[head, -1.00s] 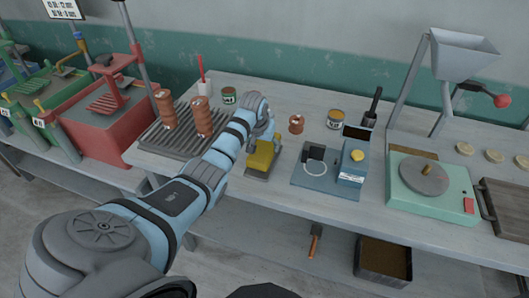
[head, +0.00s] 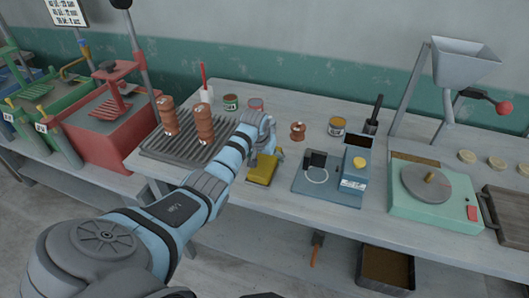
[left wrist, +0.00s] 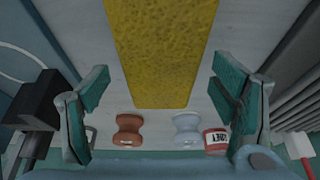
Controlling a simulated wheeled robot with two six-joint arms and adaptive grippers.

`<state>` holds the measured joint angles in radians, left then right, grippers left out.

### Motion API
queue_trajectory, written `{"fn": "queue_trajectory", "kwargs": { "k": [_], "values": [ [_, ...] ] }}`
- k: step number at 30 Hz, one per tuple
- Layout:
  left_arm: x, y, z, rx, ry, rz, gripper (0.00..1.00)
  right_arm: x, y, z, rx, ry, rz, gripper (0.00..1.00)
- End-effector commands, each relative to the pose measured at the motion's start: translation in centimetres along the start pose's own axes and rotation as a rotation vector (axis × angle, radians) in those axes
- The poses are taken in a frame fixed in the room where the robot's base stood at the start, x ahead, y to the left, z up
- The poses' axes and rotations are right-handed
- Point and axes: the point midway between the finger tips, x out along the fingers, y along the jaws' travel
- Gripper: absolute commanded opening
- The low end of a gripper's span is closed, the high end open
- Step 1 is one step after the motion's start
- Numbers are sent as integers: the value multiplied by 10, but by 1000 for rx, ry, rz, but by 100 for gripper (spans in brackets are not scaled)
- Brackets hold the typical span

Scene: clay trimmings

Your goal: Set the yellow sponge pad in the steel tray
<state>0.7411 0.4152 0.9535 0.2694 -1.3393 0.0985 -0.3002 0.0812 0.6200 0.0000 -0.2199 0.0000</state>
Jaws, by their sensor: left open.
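The yellow sponge pad (head: 262,169) lies on the bench in front of my left gripper in the head view. In the left wrist view the pad (left wrist: 160,50) runs in from the top edge, and its near end lies between the fingers. My left gripper (head: 267,154) is open, its fingers (left wrist: 160,100) spread wide with gaps to both sides of the pad. I cannot tell its height above the pad. I cannot make out a steel tray for certain. My right gripper is not in view.
A grooved grey rack (head: 165,150) with brown spools is left of the pad. A blue-grey plate (head: 312,186) with a blue box (head: 354,170) is to its right. Cans (head: 231,102) stand behind. A dark bin (head: 385,285) with brown contents is on the lower shelf.

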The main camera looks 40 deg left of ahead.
Motion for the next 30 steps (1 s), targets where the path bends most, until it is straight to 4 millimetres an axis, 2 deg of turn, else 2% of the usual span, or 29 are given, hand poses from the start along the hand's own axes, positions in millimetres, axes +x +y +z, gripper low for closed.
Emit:
{"fn": "queue_trajectory", "kwargs": {
  "k": [7,9,13,17,30],
  "values": [
    [-63,0,-3,3,5,-2,80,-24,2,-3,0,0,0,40],
    [-82,-1,-3,2,4,-1,80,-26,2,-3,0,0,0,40],
    [-106,0,-2,1,3,-1,80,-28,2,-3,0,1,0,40],
    [-115,0,0,1,-1,-1,80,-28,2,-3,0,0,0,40],
    [-115,0,0,1,-1,0,80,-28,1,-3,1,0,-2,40]
  ]
}}
